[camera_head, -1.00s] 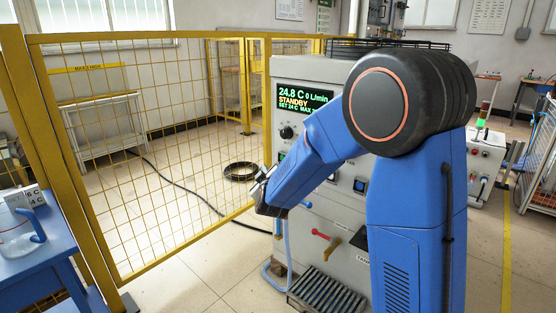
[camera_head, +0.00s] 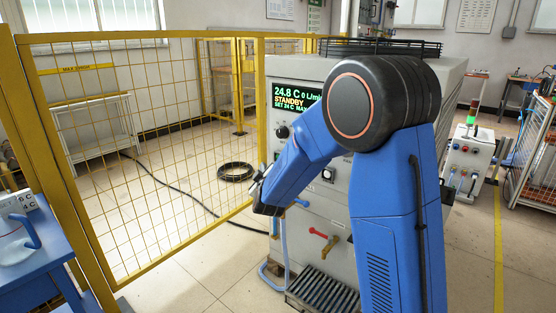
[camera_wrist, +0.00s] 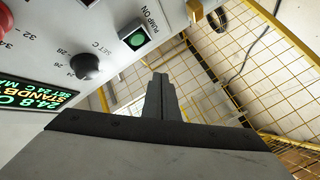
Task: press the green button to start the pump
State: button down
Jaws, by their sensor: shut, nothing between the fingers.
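The green button (camera_wrist: 136,39), labelled PUMP ON, is on the panel of the grey machine (camera_head: 322,208). In the wrist view it lies above the tip of my gripper (camera_wrist: 160,78), a little to the left. My gripper is shut, with nothing between the fingers. Whether it touches the panel cannot be told, but its tips are clear of the button in the picture. The display (camera_head: 296,97) reads 24.8 C, 0 L/min, STANDBY.
A black SET C knob (camera_wrist: 86,66) and part of a red knob (camera_wrist: 4,20) sit on the same panel. A yellow mesh fence (camera_head: 150,150) stands left of the machine. A blue table (camera_head: 35,262) is at the lower left. A slatted grate (camera_head: 320,291) lies in front.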

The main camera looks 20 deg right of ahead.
jog(key=w+d, duration=0.3)
jog(key=d, duration=0.2)
jog(key=shift+w, duration=0.35)
jog(key=shift+d, duration=0.15)
dwell(1.8)
jog(key=shift+w+d, duration=0.2)
jog(key=shift+d, duration=0.05)
jog(key=shift+w+d, duration=0.3)
jog(key=shift+d, duration=0.05)
dwell(1.0)
jog(key=shift+s+a, duration=0.1)
dwell(0.3)
jog(key=shift+s+a, duration=0.45)
jog(key=shift+a, duration=0.15)
jog(key=shift+a, duration=0.1)
jog(key=shift+s+a, duration=0.75)
jog(key=shift+a, duration=0.2)
jog(key=shift+s+a, duration=0.7)
jog(key=shift+a, duration=0.25)
